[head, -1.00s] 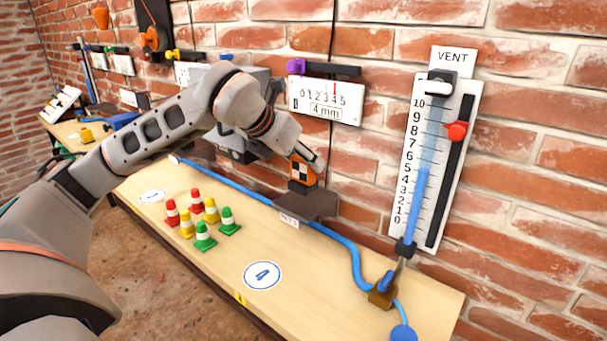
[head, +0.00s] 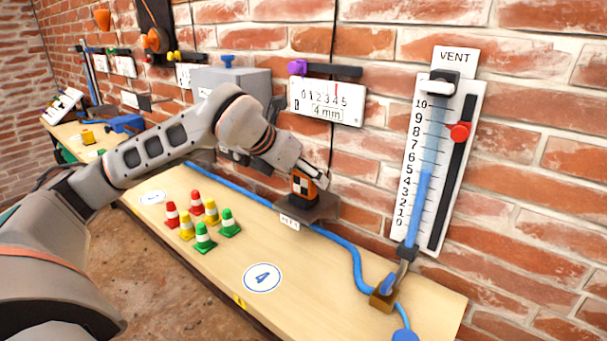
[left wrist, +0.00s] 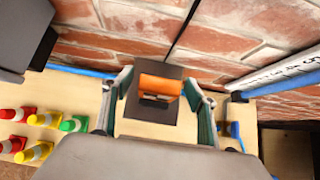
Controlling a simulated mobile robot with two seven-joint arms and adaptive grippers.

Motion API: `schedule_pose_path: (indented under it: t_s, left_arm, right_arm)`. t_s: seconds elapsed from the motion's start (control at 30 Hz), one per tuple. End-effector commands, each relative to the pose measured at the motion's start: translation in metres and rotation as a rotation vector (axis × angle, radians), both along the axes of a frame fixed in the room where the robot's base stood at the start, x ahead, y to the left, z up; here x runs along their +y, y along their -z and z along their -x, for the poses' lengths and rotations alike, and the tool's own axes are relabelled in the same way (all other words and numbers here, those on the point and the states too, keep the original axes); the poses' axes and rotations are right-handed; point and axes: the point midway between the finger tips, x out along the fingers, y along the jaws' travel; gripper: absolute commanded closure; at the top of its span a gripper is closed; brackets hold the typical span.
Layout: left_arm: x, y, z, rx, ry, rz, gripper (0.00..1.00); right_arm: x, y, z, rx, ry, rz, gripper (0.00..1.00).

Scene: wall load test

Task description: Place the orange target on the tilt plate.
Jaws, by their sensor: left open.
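The orange target (head: 304,187), a small block with a black-and-white checker face, appears to stand upright on the dark tilt plate (head: 322,208) at the wall side of the bench. In the left wrist view the target (left wrist: 160,86) sits over the grey plate (left wrist: 150,109). My left gripper (head: 312,174) is just above and around the target. In the left wrist view its fingers (left wrist: 159,82) are spread on both sides, with gaps to the target. The target's underside is hidden. My right gripper is in neither view.
Several small red, yellow and green cones (head: 203,236) stand on the bench left of the plate. A blue hose (head: 350,255) runs along the bench by the plate. A gauge panel (head: 328,102) and a VENT scale (head: 412,170) hang on the brick wall. The bench front around marker 4 (head: 262,278) is clear.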

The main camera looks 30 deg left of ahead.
Motion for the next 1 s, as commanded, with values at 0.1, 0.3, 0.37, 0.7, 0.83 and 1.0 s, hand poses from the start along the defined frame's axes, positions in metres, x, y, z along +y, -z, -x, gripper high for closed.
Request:
schedule_pose_path:
  t_s: [0.1, 0.3, 0.37, 0.7, 0.83, 1.0]
  left_arm:
    - [0.000, -0.006, 0.002, -0.003, 0.000, 0.000, 0.42]
    - [0.003, -0.030, 0.024, -0.006, -0.001, -0.002, 0.42]
    - [0.003, -0.039, 0.033, -0.005, -0.001, -0.002, 0.42]
    - [0.006, -0.080, 0.076, -0.003, -0.001, 0.000, 0.42]
    - [0.007, -0.086, 0.083, -0.002, 0.000, -0.001, 0.42]
    - [0.007, -0.088, 0.085, 0.000, 0.000, 0.000, 0.42]
  right_arm:
    - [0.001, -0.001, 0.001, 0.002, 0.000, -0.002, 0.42]
    - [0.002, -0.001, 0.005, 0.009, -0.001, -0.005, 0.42]
    - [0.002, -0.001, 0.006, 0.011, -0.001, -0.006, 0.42]
    - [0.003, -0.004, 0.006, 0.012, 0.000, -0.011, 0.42]
    - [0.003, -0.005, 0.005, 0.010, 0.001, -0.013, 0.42]
    - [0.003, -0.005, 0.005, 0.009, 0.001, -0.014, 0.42]
